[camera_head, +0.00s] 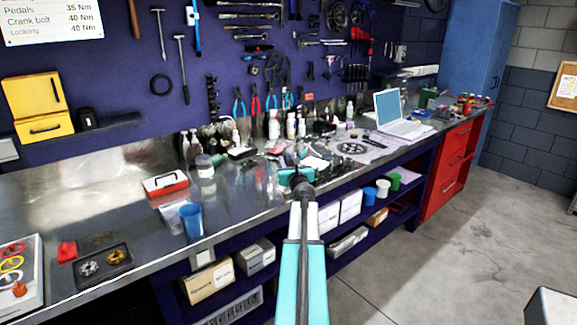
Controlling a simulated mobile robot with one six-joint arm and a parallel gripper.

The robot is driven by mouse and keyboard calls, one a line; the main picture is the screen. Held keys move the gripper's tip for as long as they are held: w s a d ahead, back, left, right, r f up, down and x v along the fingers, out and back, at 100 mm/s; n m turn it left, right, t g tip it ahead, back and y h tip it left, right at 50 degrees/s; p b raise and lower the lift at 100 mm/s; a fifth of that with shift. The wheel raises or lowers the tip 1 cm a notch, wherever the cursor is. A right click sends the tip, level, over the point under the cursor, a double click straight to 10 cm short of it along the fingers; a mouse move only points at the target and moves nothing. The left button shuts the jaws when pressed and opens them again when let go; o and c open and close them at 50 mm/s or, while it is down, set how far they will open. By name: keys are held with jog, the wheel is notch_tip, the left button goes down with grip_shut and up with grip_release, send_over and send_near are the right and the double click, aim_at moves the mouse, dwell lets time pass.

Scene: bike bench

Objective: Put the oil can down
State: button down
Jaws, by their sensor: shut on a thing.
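My gripper (290,162) is at the far end of my outstretched arm, above the front part of the metal workbench (115,200). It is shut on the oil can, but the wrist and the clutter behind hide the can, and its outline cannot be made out. I cannot tell whether the can touches the bench top.
A red-and-white box (166,186) and a blue cup (191,220) stand left of my gripper. Bottles (274,125) line the back. A laptop (398,115) and a mat with parts (352,147) lie to the right. Bare metal shows at the left.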

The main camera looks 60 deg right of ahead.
aim_at(289, 157)
jog(key=shift+w+d+f, duration=0.1)
jog(key=shift+w+d, duration=0.4)
jog(key=shift+d, duration=0.4)
jog(key=shift+w+d, duration=0.45)
jog(key=shift+d, duration=0.4)
jog(key=shift+d, duration=0.1)
jog(key=shift+w+d, duration=0.2)
jog(key=shift+d, duration=0.05)
jog(key=shift+f, duration=1.8)
jog(key=shift+f+b, duration=0.2)
jog(key=shift+b, duration=0.25)
jog(key=c, duration=1.2)
grip_release()
jog(key=shift+r, duration=0.15)
jog(key=shift+b+v, duration=0.5)
jog(key=shift+v, duration=5.5)
